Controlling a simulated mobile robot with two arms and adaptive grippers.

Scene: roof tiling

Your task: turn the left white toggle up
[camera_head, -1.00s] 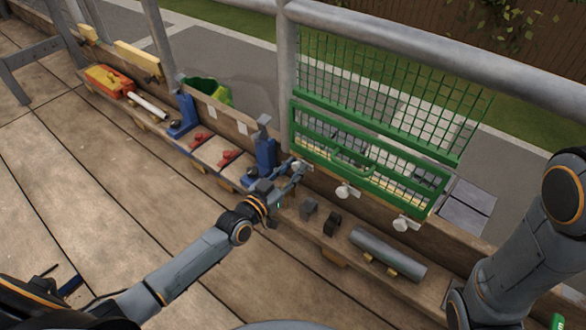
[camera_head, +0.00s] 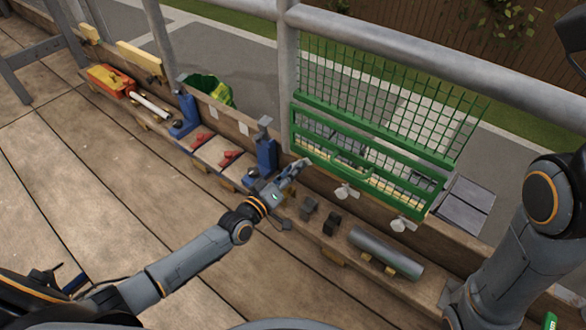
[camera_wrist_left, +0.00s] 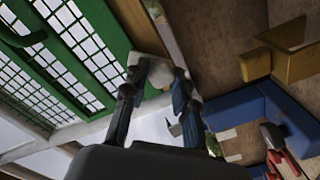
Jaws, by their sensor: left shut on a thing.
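My left gripper (camera_head: 302,163) is at the lower left corner of the green mesh gate (camera_head: 372,176), shut on the left white toggle. In the left wrist view the toggle's pale head (camera_wrist_left: 158,72) shows between the fingertips of the left gripper (camera_wrist_left: 156,80), beside the green frame (camera_wrist_left: 98,30). The fingers hide much of the toggle, so its exact angle cannot be told. A middle white toggle (camera_head: 345,191) and a right white toggle (camera_head: 403,224) sit along the gate's lower edge.
A blue bracket (camera_head: 265,155) stands just left of my left gripper. Dark blocks (camera_head: 331,223) and a grey cylinder (camera_head: 386,253) lie on the ledge to the right. Red clamps (camera_head: 229,157) lie further left. The plank floor (camera_head: 90,190) is open.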

